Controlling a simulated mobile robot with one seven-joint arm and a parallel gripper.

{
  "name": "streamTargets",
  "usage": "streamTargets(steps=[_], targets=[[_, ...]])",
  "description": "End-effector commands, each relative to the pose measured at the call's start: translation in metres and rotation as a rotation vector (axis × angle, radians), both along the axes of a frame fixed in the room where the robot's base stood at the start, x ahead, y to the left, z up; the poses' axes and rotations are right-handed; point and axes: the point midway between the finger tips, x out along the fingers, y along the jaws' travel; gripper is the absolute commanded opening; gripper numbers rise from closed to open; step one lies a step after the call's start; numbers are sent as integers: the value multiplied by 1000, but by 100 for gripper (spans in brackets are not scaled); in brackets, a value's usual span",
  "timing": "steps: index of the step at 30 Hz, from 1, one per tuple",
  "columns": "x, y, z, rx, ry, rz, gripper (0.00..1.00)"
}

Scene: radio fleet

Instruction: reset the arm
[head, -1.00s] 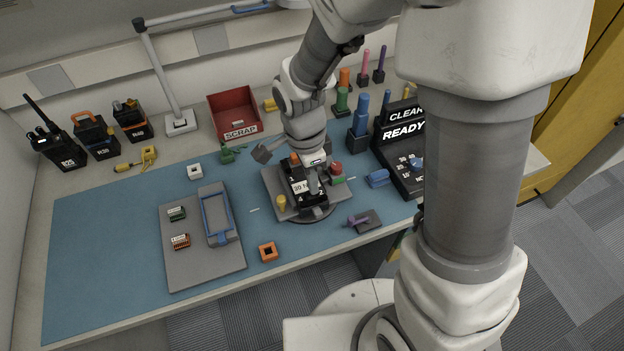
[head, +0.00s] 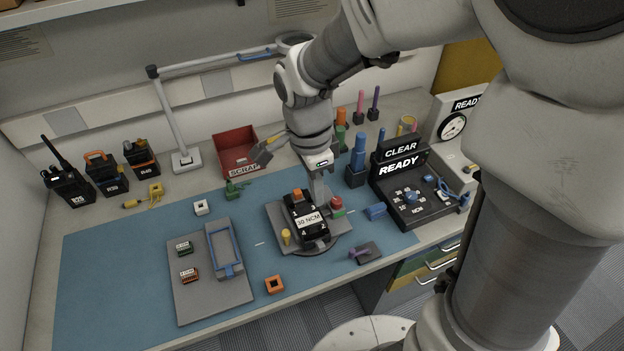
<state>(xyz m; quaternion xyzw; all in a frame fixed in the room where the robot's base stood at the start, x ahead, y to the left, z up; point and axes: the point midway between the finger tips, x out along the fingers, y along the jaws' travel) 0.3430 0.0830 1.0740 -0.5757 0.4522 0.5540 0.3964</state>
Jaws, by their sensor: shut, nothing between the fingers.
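My arm reaches in from the upper right. My gripper (head: 320,196) points down above the back right part of the grey fixture, at the middle of the blue mat. It is shut with nothing in it. I cannot tell whether the tips touch anything there. A red knob (head: 337,203) and a yellow knob (head: 286,236) stand on either side of the device.
A red SCRAP bin (head: 237,152) stands behind my gripper. A black READY console (head: 405,190) is to the right. A grey tray (head: 196,283) is at the left front. Several radios (head: 104,172) stand at the back left. The left of the blue mat (head: 110,260) is clear.

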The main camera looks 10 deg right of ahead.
Motion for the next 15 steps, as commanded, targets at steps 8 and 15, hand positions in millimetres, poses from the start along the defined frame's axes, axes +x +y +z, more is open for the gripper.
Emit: streamTargets(steps=[8, 15], targets=[[-5, -3, 24, 8, -13, 32, 0], [-22, -28, 65, 38, -117, 329, 0]])
